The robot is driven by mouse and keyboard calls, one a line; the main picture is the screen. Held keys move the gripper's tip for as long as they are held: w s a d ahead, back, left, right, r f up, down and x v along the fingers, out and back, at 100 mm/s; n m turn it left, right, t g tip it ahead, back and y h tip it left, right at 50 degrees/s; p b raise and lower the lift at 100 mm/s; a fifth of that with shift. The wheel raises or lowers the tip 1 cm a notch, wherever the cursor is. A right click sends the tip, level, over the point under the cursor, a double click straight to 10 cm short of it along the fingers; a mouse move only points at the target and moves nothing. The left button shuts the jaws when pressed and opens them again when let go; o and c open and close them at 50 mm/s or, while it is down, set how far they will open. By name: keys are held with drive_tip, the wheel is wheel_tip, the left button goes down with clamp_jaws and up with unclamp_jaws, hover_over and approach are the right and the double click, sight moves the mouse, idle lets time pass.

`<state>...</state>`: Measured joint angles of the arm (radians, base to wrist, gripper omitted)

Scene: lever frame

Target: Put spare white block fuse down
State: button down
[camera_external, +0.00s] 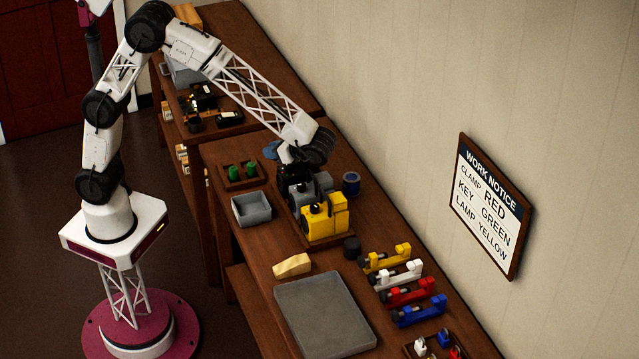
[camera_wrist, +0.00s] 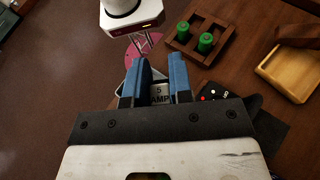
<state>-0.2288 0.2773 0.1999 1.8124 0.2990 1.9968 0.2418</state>
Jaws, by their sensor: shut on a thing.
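My gripper (camera_wrist: 162,62) has blue fingers that are closed on a pale block with a "5 AMP" label, the white block fuse (camera_wrist: 160,92), seen between them in the wrist view. In the external view the end of my arm is over the middle of the bench, at the dark grey and yellow apparatus (camera_external: 326,217). The fingers and the fuse cannot be made out there. Whether the fuse touches anything below is hidden.
A small grey tray (camera_external: 252,209) and a wooden rack with green cylinders (camera_external: 240,174) stand left of the apparatus. A large grey tray (camera_external: 325,318) is empty. Coloured clamps (camera_external: 408,283) line the right side. A wall notice (camera_external: 487,208) lists clamp red, key green, lamp yellow.

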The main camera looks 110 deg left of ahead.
drive_tip(key=shift+w+a+f+n+h, duration=0.1)
drive_tip(key=shift+w+a+n+h, duration=0.05)
drive_tip(key=shift+n+h, duration=0.35)
drive_tip(key=shift+w+a+f+n+h, duration=0.15)
drive_tip(key=shift+n+h, duration=0.25)
drive_tip(key=shift+h, duration=0.2)
drive_tip(key=shift+n+h, duration=0.5)
drive_tip(key=shift+h, duration=0.1)
drive_tip(key=shift+w+a+f+n+t+h, duration=0.1)
drive_tip(key=shift+w+a+n+t+h, duration=0.1)
drive_tip(key=shift+n+h, duration=0.35)
drive_tip(key=shift+w+a+r+n+t+h, duration=0.1)
drive_tip(key=shift+a+n+t+h, duration=0.1)
drive_tip(key=shift+n+h, duration=0.3)
drive_tip(key=shift+w+a+f+n+t+h, duration=0.1)
drive_tip(key=shift+w+n+t+h, duration=0.1)
drive_tip(key=shift+n+h, duration=0.3)
drive_tip(key=shift+a+f+n+h, duration=0.15)
drive_tip(key=shift+f+n+h, duration=0.05)
drive_tip(key=shift+n+h, duration=0.2)
drive_tip(key=shift+w+a+r+n+t+h, duration=0.3)
drive_tip(key=shift+w+n+t+h, duration=0.15)
drive_tip(key=shift+n+t+h, duration=0.35)
drive_tip(key=shift+w+a+n+h, duration=0.1)
drive_tip(key=shift+n+h, duration=0.15)
drive_tip(key=shift+h, duration=0.1)
